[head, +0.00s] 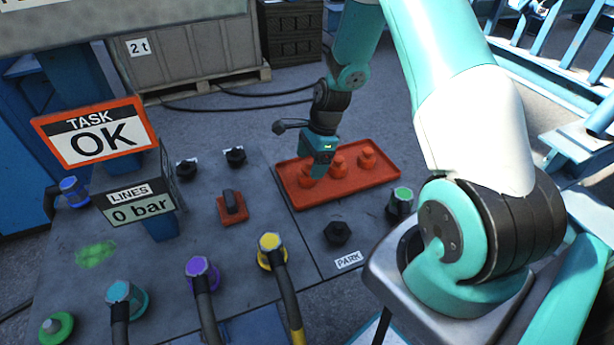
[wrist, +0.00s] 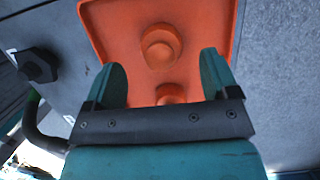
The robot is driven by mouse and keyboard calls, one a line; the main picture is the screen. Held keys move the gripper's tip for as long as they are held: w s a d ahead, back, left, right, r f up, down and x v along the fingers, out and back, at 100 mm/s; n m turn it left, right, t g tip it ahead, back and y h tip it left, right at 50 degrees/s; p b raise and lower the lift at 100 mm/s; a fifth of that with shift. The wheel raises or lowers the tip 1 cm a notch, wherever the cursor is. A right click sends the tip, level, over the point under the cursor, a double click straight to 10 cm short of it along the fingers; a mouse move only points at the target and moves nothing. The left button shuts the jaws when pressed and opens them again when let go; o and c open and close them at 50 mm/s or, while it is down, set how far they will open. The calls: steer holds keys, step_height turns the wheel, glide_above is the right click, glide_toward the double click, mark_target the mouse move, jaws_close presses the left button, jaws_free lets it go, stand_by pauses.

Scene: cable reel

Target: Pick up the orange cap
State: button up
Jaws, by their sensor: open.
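Several orange caps stand in a shallow orange-red tray (head: 345,190) in the head view. One cap (head: 367,157) is at the tray's right side and another cap (head: 338,163) is near its middle. My gripper (head: 318,172) points down over the tray's left half and partly hides what is there. In the wrist view my gripper (wrist: 160,75) is open, its two teal fingers apart. One cap (wrist: 160,46) shows whole just beyond the fingertips. Another cap (wrist: 171,92) shows between the fingers, its lower part hidden by the gripper body. I see nothing held.
A black hex fitting (head: 338,234) stands in front of the tray by the PARK label (head: 348,260). A green-topped connector (head: 402,200) is to its right. Yellow (head: 270,243), purple (head: 197,267) and teal (head: 120,292) hose connectors line the panel's front.

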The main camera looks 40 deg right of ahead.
mark_target(307, 167)
steer(key=x, duration=0.4)
steer(key=shift+w+a+f, duration=0.1)
steer(key=shift+a+f, duration=0.15)
steer(key=shift+c, duration=0.3)
steer(key=c, duration=0.9)
steer(key=shift+c, duration=0.2)
steer(key=shift+r, duration=0.1)
step_height(307, 167, up, 20)
steer(key=p, duration=0.2)
